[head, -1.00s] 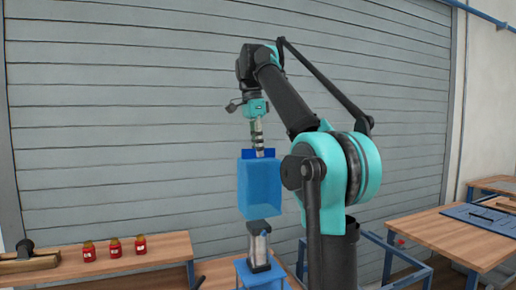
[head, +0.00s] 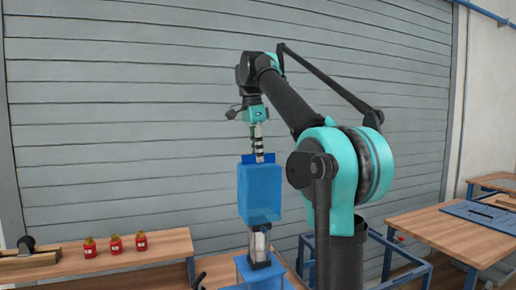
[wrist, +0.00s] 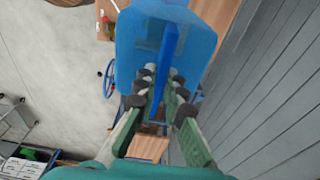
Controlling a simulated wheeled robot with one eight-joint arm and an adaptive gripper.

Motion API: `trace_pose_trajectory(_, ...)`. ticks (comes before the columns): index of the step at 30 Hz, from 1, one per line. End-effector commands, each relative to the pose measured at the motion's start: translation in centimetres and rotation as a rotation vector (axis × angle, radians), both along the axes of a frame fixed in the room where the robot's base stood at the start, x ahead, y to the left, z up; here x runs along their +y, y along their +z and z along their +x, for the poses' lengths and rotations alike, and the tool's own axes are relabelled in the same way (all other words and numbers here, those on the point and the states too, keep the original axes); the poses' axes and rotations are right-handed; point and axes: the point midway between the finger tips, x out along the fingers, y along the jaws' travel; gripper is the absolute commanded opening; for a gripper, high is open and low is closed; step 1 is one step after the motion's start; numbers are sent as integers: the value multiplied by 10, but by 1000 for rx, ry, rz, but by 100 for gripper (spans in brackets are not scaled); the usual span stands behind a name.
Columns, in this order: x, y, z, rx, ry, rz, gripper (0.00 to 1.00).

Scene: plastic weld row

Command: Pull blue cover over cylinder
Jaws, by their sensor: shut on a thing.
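The blue cover (head: 259,195) is a translucent box with a darker blue tab on top. My gripper (head: 259,157) is shut on that tab and holds the cover upright. The cylinder (head: 259,245) is pale and stands on a black base on a small blue stand (head: 262,275). The cover's lower part is around the top of the cylinder in the head view, and the cylinder's lower part shows beneath it. In the wrist view the cover (wrist: 195,30) fills the top middle, with my gripper's fingers (wrist: 160,85) on its tab. The cylinder is hidden there.
A wooden bench (head: 160,247) with several red jars (head: 115,244) stands to the left. A wooden table (head: 440,240) with a blue mat (head: 485,215) is at the right. A grey slatted shutter (head: 130,120) stands behind. The space around the cover looks clear.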

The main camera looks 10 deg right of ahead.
Motion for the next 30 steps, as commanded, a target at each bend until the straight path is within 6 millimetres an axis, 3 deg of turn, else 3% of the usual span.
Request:
trace_pose_trajectory(18,0,-53,0,0,0,0,0)
trace_pose_trajectory(30,0,-55,0,0,0,0,0)
